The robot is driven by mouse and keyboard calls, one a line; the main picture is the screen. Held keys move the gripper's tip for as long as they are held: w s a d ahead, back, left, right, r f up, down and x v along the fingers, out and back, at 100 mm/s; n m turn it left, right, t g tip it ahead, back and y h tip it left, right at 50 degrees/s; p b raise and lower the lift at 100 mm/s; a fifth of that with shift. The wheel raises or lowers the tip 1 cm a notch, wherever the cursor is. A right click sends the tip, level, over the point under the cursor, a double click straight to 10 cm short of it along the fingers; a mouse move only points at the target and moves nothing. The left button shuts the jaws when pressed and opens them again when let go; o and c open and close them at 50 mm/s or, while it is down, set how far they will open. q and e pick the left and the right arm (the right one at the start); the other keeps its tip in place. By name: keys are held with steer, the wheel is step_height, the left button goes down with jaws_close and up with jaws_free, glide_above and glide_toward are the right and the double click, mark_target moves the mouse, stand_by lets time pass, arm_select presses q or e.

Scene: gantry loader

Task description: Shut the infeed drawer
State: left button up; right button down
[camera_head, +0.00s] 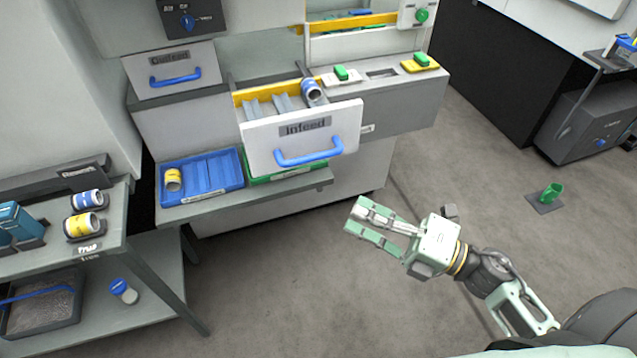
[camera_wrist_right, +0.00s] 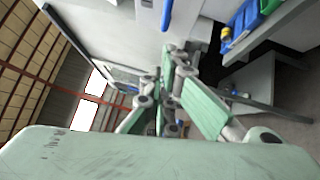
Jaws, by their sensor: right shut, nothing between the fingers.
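The infeed drawer (camera_head: 258,147) stands pulled out from the machine in the head view. Its white front has an "Infeed" label and a blue handle (camera_head: 309,152). Inside are yellow edging, grey dividers and a blue-and-white can (camera_head: 311,91) at the right. My right gripper (camera_head: 352,219) is shut and empty, in front of the drawer and lower right of the handle in the picture, apart from it. In the right wrist view its fingers (camera_wrist_right: 172,75) point toward a white panel with a blue bar, likely the drawer. My left gripper is not in view.
The outfeed drawer (camera_head: 174,72) is at upper left. Below the infeed drawer, a shelf holds a blue tray (camera_head: 213,176) with a yellow can and a green tray (camera_head: 262,179). A side table (camera_head: 110,244) stands at left. Floor around my right gripper is clear.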

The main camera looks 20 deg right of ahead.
arm_select(q)
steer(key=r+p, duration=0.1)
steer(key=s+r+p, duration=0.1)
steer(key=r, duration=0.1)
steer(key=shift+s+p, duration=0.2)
steer(key=shift+p, duration=0.2)
arm_select(e)
steer(key=w+a+r, duration=0.2)
steer(key=w+a, duration=0.4)
steer(key=w, duration=0.3)
steer(key=shift+w, duration=0.2)
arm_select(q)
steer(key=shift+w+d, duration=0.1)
